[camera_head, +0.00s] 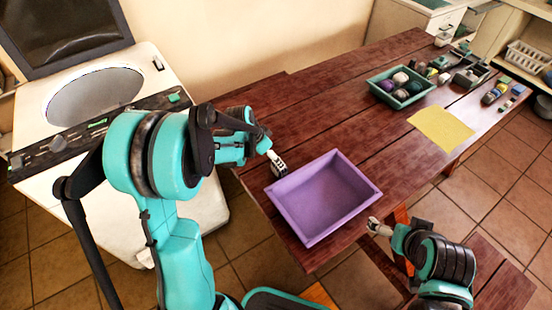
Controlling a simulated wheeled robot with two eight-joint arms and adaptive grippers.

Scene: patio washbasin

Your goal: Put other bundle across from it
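A purple tray (362,208) lies empty on the near part of the wooden table. A green tray (381,95) farther back holds several round bundles (400,79) in dark, white, purple and green tones. My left gripper (278,166) is above the purple tray's far left corner, apart from the bundles. My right gripper (377,227) is just off the purple tray's right side, near the table's edge. Both grippers look small here, and I cannot tell whether their fingers are open or shut. I see no bundle at either one.
A yellow cloth (442,129) lies right of the green tray. Several small items and a dark tray (472,76) crowd the table's far right end. A white washing machine (190,180) stands at left. The table (330,110) is bare between the trays.

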